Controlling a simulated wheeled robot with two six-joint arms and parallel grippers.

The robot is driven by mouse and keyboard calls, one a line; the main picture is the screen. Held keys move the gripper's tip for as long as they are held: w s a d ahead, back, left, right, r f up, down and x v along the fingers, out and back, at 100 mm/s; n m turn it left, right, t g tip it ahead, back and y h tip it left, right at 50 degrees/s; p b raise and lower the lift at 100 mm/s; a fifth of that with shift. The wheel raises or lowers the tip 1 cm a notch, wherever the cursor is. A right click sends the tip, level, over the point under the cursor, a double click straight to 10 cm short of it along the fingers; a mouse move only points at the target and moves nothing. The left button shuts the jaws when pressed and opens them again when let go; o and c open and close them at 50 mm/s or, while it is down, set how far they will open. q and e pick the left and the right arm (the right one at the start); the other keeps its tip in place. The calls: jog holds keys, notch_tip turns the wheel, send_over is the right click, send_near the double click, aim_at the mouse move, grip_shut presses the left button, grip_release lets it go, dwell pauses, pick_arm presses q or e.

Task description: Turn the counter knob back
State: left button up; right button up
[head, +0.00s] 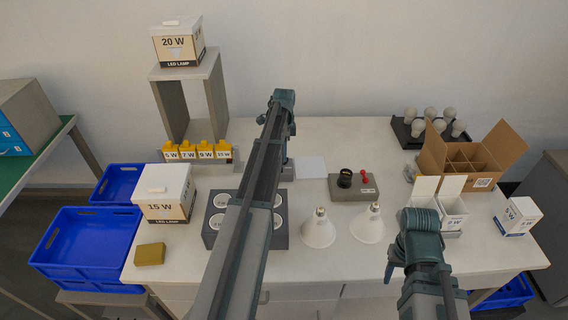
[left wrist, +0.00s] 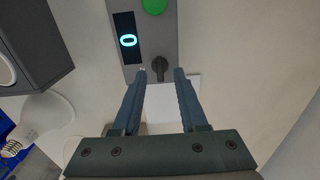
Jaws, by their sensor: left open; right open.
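The counter (left wrist: 150,40) is a grey panel with a dark display reading 0, a green button (left wrist: 154,5) and a small black knob (left wrist: 160,68) in the left wrist view. My left gripper (left wrist: 161,73) is open, with one fingertip on each side of the knob. I cannot tell whether the fingers touch it. The knob's pointer looks turned roughly along the panel. In the head view my left arm covers most of the counter and the left gripper. My right gripper (head: 393,266) is open and empty near the table's front right.
A grey socket box (head: 346,193) with a red lever and two white bulbs (head: 318,232) (head: 369,226) stand between my arms. A divided carton (head: 433,159) stands at the right.

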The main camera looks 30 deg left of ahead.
pick_arm(q)
notch_tip(320, 180, down, 2)
jog(key=shift+f+b, duration=0.15)
jog(key=shift+b, duration=0.5)
grip_shut()
